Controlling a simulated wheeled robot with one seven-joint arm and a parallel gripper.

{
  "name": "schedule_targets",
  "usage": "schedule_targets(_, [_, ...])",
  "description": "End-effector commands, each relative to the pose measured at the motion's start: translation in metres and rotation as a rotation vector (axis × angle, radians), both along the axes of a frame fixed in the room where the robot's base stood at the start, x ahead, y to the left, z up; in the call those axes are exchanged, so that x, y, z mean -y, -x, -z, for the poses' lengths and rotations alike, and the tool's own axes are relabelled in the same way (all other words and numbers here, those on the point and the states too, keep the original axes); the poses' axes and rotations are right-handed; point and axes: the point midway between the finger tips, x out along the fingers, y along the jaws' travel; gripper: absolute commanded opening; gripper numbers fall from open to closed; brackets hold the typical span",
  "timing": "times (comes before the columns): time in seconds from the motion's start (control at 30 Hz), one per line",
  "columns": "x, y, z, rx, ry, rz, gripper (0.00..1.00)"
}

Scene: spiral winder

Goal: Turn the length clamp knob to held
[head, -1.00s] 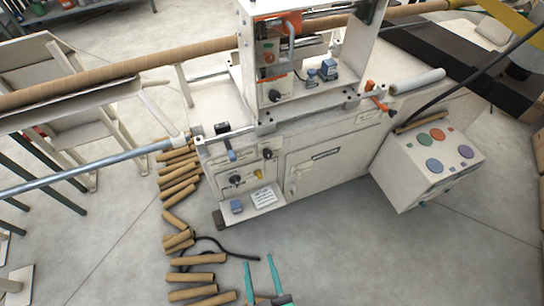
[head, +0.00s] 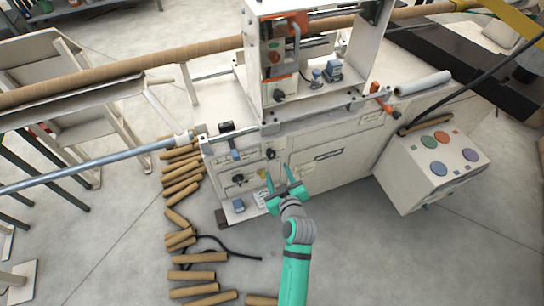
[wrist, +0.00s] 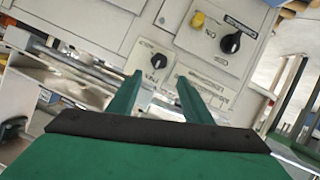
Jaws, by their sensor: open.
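Two black knobs sit on the pale machine front. The upper knob (head: 271,154) stands on a small plate and also shows in the wrist view (wrist: 158,61). The lower knob (head: 238,180) shares a panel with a yellow button (wrist: 198,19), and shows in the wrist view (wrist: 232,42). The lettering is too small to tell which one is the length clamp knob. My gripper (head: 285,172) is open and empty, in front of the machine. In the wrist view its fingertips (wrist: 159,78) are spread just below the upper knob, with no contact visible.
A grey control box (head: 430,165) with coloured buttons stands to the right. Cardboard tubes (head: 182,180) and a black cable (head: 215,246) lie on the floor at left. A shelf with a white label card (head: 262,198) juts out near my gripper.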

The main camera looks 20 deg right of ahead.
Motion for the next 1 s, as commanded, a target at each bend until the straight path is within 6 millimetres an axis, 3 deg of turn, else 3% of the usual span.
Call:
schedule_targets(0.23, [0.004,-0.021,0.004,-0.001,0.003,-0.007,0.45])
schedule_targets(0.7, [0.010,-0.091,0.032,0.000,0.003,-0.006,0.45])
schedule_targets(1.0, [0.011,-0.104,0.037,0.000,0.003,-0.006,0.45])
